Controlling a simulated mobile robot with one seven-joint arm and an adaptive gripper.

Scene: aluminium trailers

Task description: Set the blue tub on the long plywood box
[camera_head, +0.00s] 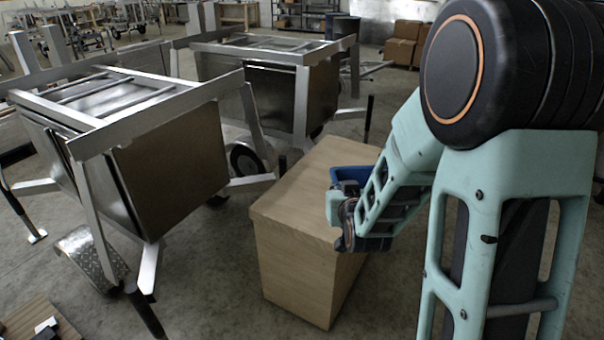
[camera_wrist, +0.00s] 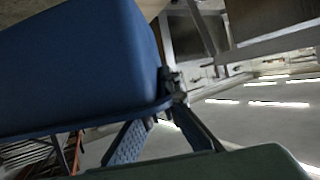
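The long plywood box (camera_head: 297,205) stands on the floor in the middle of the head view, with a flat pale wood top. The blue tub (camera_head: 350,173) shows over the box top, mostly hidden behind my arm. In the wrist view the blue tub (camera_wrist: 75,65) fills the left side, close to the camera. My gripper (camera_wrist: 172,88) has its fingers closed together on the tub's rim near one corner. I cannot tell whether the tub's bottom touches the box. My fingertips are hidden in the head view.
Two aluminium trailers (camera_head: 165,165) with upright panels stand left of and behind the box; the farther trailer (camera_head: 275,85) has a leg near its back edge. A slatted wooden surface (camera_head: 40,320) is at lower left. Cardboard boxes (camera_head: 405,45) are far back. Bare concrete lies around the box's front.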

